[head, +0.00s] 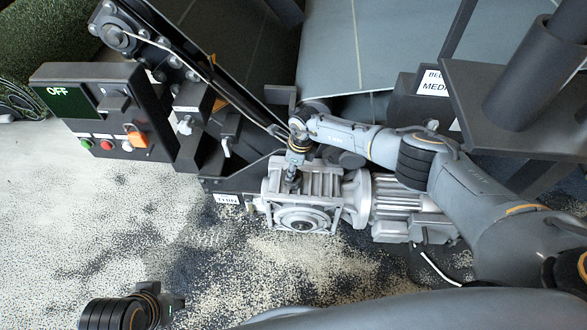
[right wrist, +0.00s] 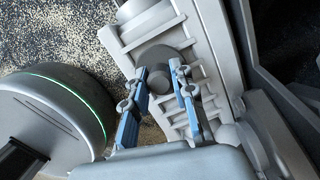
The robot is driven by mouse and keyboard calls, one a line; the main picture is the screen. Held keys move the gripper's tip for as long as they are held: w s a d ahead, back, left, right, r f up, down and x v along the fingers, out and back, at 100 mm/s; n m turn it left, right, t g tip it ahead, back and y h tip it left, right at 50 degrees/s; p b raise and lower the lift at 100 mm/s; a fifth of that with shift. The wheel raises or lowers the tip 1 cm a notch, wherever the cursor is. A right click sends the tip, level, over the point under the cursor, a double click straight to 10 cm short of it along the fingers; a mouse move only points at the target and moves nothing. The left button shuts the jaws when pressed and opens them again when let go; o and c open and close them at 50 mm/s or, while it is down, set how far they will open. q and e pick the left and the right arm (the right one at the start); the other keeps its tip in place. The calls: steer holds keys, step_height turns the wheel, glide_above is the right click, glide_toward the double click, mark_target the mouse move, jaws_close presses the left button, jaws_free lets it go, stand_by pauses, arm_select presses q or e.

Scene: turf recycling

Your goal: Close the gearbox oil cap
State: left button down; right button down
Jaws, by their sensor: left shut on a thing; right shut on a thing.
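The grey ribbed gearbox (head: 303,199) sits at the centre of the head view, joined to a finned motor (head: 400,203). My right gripper (head: 291,174) points down onto its top. In the right wrist view, my right gripper's blue fingers (right wrist: 160,70) stand on both sides of the round grey oil cap (right wrist: 180,74), shut on it. The cap is at the gearbox housing; I cannot tell whether it is fully seated. In the head view the gripper hides it. My left gripper (head: 172,304) is at the bottom left, away from the gearbox; its fingers and what it grips cannot be made out.
A control box (head: 108,110) with an OFF display, buttons and an orange switch stands at the left. A conveyor belt (head: 375,45) rises behind the gearbox. A dark platform (head: 500,85) is at the right. The granule-strewn floor (head: 110,220) at lower left is open.

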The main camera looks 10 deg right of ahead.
stand_by(0.4)
steer(key=c, duration=1.1)
jaws_free()
